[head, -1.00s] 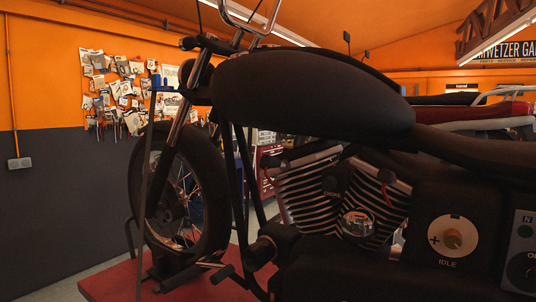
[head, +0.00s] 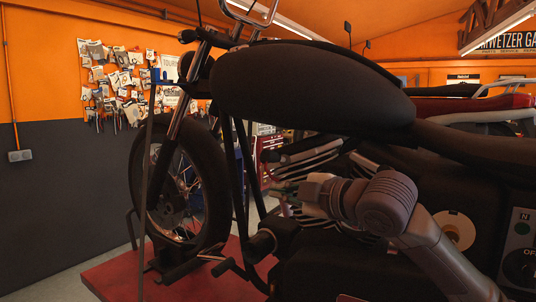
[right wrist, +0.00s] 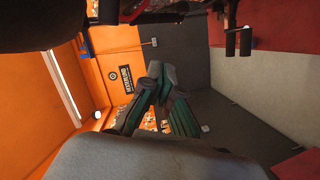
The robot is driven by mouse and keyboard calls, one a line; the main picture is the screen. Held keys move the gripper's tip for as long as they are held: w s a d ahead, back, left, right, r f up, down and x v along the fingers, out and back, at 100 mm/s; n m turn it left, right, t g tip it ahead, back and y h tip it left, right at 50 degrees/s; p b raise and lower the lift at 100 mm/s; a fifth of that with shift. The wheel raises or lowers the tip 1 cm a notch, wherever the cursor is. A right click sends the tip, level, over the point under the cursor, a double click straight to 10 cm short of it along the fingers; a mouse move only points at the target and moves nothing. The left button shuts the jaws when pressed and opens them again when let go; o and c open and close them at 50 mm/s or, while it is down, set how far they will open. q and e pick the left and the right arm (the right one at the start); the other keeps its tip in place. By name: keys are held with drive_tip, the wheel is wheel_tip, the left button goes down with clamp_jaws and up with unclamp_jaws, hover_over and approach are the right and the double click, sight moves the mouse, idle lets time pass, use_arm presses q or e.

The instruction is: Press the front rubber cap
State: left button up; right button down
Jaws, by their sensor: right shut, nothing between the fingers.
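The motorcycle (head: 310,90) stands in the middle of the head view. At the front end of its front finned cylinder is a small dark cap (head: 271,156), which looks like the front rubber cap. My right gripper (head: 270,188) is a little below this cap, in front of the engine, with its fingers pointing left. I cannot tell whether it touches anything. In the right wrist view its fingers (right wrist: 155,75) come together at the tips, with nothing held; no cap is clear there. My right forearm hides much of the engine. My left gripper is not in view.
The motorcycle stands on a red lift platform (head: 115,277). The front wheel (head: 190,190) is left of my right gripper, and dark frame tubes (head: 238,180) lie close beyond its fingers. The floor at far left is clear.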

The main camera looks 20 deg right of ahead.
sight(267, 155)
wheel_tip(267, 155, up, 8)
drive_tip(key=s+d+n+t, duration=0.1)
drive_tip(key=s, duration=0.1)
drive_tip(key=shift+s+d+f+n+y, duration=0.15)
drive_tip(key=shift+s+f+n+y, duration=0.15)
drive_tip(key=shift+s, duration=0.1)
drive_tip(key=shift+w, duration=0.1)
drive_tip(key=w+p, duration=0.1)
drive_tip(key=w, duration=0.2)
drive_tip(key=w+f+p, duration=0.1)
drive_tip(key=w+p, duration=0.1)
drive_tip(key=w, duration=0.2)
drive_tip(key=w+a+p, duration=0.1)
drive_tip(key=w+p, duration=0.1)
drive_tip(key=w, duration=0.2)
drive_tip(key=shift+f, duration=0.4)
drive_tip(key=shift+w, duration=0.1)
drive_tip(key=shift+a, duration=0.15)
